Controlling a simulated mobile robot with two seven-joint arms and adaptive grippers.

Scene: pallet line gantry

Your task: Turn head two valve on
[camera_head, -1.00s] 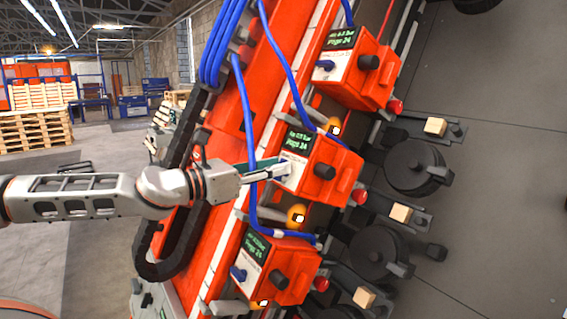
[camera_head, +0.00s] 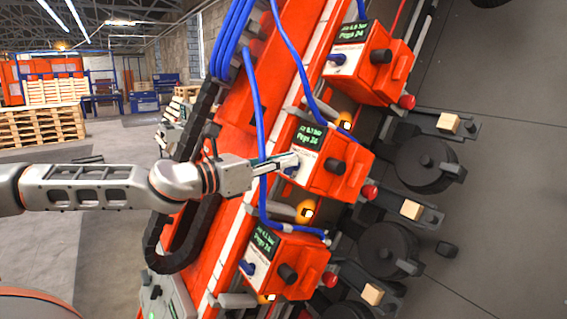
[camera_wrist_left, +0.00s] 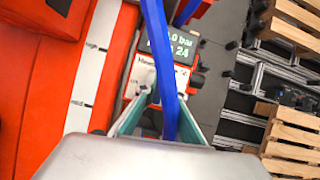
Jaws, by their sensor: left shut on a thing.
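Three orange heads with green-lettered displays sit along the orange gantry. Head two (camera_head: 332,165) is the middle one, with a black knob on its front. Its small blue valve handle (camera_head: 290,170) is at the left of the white plate, mostly covered by my fingers. My left gripper (camera_head: 291,161) reaches in from the left and is shut on this handle. In the left wrist view, the gripper's teal fingers (camera_wrist_left: 166,100) are at the white valve plate (camera_wrist_left: 144,78), below the display. A blue hose hides the handle and part of the fingertips there. My right gripper is not in view.
A blue hose (camera_head: 256,110) hangs beside head two and crosses close to my left gripper. The upper head (camera_head: 368,65) and lower head (camera_head: 287,265) flank it, each with its own blue handle. Wooden pallets (camera_head: 42,125) stand far left. Grey floor is open at right.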

